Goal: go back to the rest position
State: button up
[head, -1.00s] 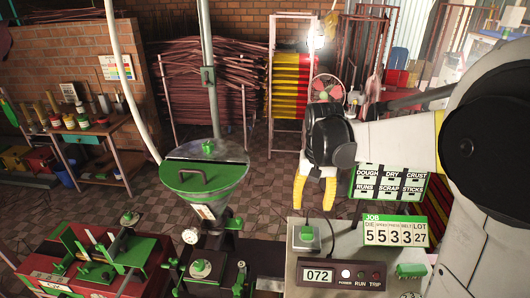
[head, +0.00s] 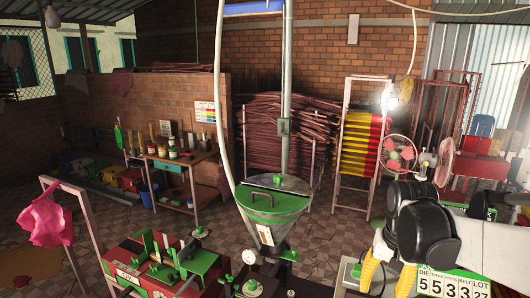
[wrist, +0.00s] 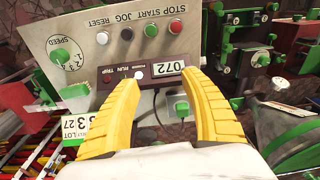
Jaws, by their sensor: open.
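My gripper (head: 387,279) hangs at the lower right of the head view, its two yellow fingers pointing down. In the wrist view my gripper (wrist: 173,82) is open, with its fingers apart and nothing between the tips. Beyond the fingers is a grey control panel (wrist: 85,50) with a green speed knob, several buttons and a display (wrist: 168,70) reading 072. A green square-headed part (wrist: 182,107) shows between the fingers, farther away. In the head view most of the panel is cut off by the lower edge or hidden by my arm.
A job board (head: 450,285) is partly hidden under my arm. A lidded green hopper (head: 275,208) stands left of my gripper. A red machine (head: 130,258) and a pink cloth (head: 47,218) on a frame are farther left. Tiled floor lies behind.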

jog(key=s+a+f+n+t+b, duration=0.3)
jog(key=s+a+f+t+b, duration=0.3)
jog(key=s+f+b, duration=0.5)
jog(key=s+a+b, duration=0.1)
jog(key=a+b, duration=0.1)
jog(key=shift+f+n+b, duration=0.3)
jog(key=shift+n+b, duration=0.05)
jog(key=shift+n, duration=0.05)
